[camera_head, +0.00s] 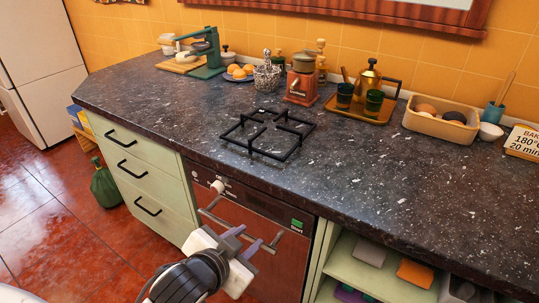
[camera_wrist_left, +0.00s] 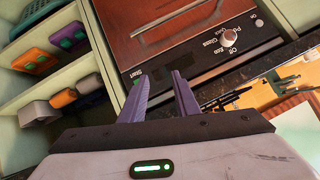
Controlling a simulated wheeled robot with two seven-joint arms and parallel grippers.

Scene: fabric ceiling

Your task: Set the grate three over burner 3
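My left gripper (camera_head: 259,236) is in front of the oven door, below the counter edge and nearer to me than the grate. Its two purple fingers are apart with nothing between them; they also show in the left wrist view (camera_wrist_left: 160,78), pointing at the oven front. My right gripper is in neither view.
The oven (camera_head: 262,205) has a knob and a green start label. Open shelves (camera_head: 365,275) are right of the oven. Counter around the grate is clear.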

